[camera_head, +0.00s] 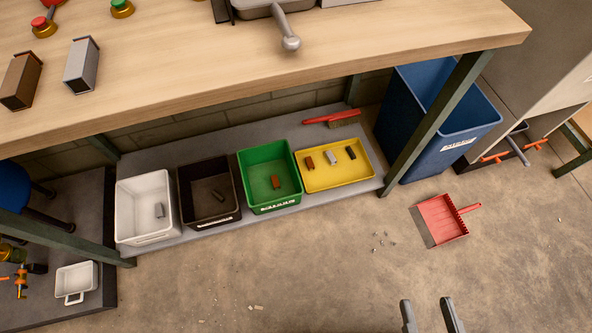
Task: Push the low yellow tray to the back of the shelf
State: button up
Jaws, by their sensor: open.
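The low yellow tray (352,181) sits on the grey shelf (220,139) under the workbench, at the right end of a row of bins. It holds a few small brown, grey and dark blocks. Its near edge lies close to the front of the shelf. A strip of bare shelf shows behind it, where a red-handled brush (345,121) lies. My gripper (428,312) shows at the bottom edge, over the concrete floor. Its two fingers are apart with nothing between them. It is in front of the tray, to the right, and well apart from it.
A green bin (247,163) stands directly left of the tray, then black (227,217) and white (124,230) bins. A green table leg (425,133) and blue bin (465,133) stand right. A red dustpan (437,221) and crumbs lie on the otherwise open floor. The benchtop (330,60) overhangs.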

aim_at(346, 171)
jog(key=u, duration=0.3)
jog(key=i+l+u, duration=0.1)
jog(key=u, duration=0.3)
jog(key=l+u, duration=0.4)
jog(key=i+l+u, duration=0.1)
jog(key=l+u, duration=0.15)
jog(key=u, duration=0.15)
jog(key=l+u, duration=0.25)
jog(key=l, duration=1.2)
